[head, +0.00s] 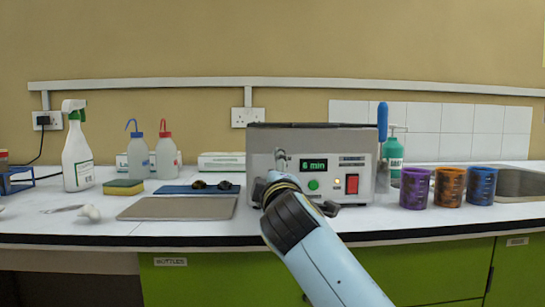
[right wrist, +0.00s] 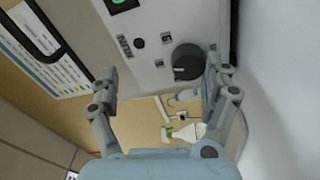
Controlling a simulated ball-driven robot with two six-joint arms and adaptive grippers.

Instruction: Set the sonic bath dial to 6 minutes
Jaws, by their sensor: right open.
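The sonic bath (head: 340,142) is a grey box on the bench with a dark top. Its green display (head: 314,165) reads "6 min". Its black dial (right wrist: 188,62) shows in the right wrist view; in the head view my right gripper and arm hide it. My right gripper (head: 268,175) is at the left part of the front panel. In the right wrist view my right gripper (right wrist: 163,68) is open, fingers spread. The dial lies between the fingers, closer to the right one, and I cannot tell whether they touch. My left gripper is not in view.
A red switch (head: 352,184) and a green button (head: 313,185) are on the bath's panel. Purple (head: 415,188), orange (head: 449,187) and blue (head: 481,186) beakers stand to the right. A grey tray (head: 180,208) lies left, with bottles behind it.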

